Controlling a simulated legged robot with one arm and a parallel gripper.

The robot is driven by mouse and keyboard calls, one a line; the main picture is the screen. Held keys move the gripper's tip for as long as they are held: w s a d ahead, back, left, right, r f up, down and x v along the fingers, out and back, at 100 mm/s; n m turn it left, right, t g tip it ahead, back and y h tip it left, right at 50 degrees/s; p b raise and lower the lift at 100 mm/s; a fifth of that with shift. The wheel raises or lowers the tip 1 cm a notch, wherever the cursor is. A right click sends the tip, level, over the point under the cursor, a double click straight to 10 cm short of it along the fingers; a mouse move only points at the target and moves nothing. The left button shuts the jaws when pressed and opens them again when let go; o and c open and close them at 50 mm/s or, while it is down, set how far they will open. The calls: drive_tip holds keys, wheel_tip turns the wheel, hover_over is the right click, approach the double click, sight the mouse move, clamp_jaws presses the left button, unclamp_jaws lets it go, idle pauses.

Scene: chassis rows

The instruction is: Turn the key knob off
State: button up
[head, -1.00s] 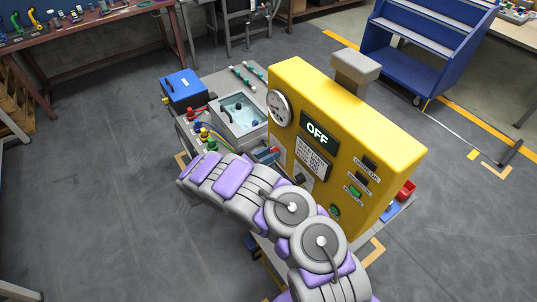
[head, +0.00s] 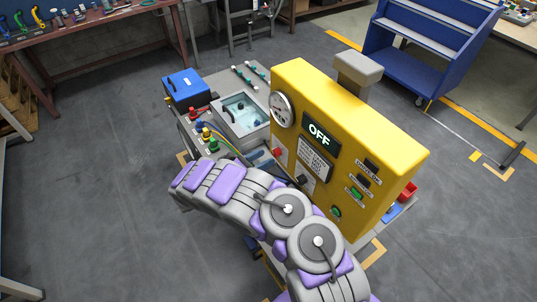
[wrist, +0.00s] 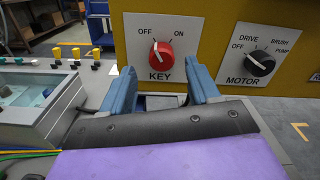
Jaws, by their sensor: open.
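The red key knob (wrist: 160,51) is on a white plate marked KEY, with OFF at upper left and ON at upper right. Its white pointer line tilts to the upper left, toward OFF. In the head view the knob (head: 278,152) shows small on the yellow panel (head: 345,140). My gripper (wrist: 162,86) is open, its two blue fingers apart below and to either side of the knob. Nothing is between them, and they appear clear of the knob. In the head view my arm largely hides the gripper.
The black motor knob (wrist: 260,63) is right of the key knob. A display (head: 319,134) on the panel reads OFF. A clear-lidded box (head: 240,113), coloured plugs (head: 206,134) and a blue box (head: 186,88) stand to the left. Open floor lies around the cart.

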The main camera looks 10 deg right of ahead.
drive_tip(key=p+v, duration=0.1)
drive_tip(key=v, duration=1.3)
